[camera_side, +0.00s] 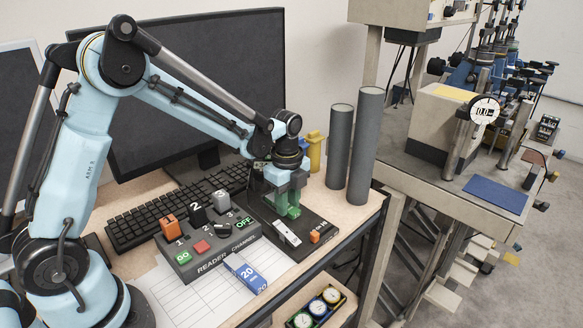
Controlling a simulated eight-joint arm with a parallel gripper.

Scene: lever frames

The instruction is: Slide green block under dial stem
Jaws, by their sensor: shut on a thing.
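My gripper (287,188) points down over the black base plate (320,222) at the table's right end. It is shut on a green block (288,210), partly covered by the jaws. Whether the block touches the plate is hard to tell. A round white dial (485,110) reading about 0.0 stands on a grey post on the separate bench at right, far from my gripper. Its stem is too small to make out clearly.
A reader channel box (210,245) with numbered switches and a blue 20 mm block (246,273) are left of the plate. Two grey cylinders (353,145) stand right of my gripper. A keyboard (150,215) lies behind the box. A blue pad (495,194) lies on the right bench.

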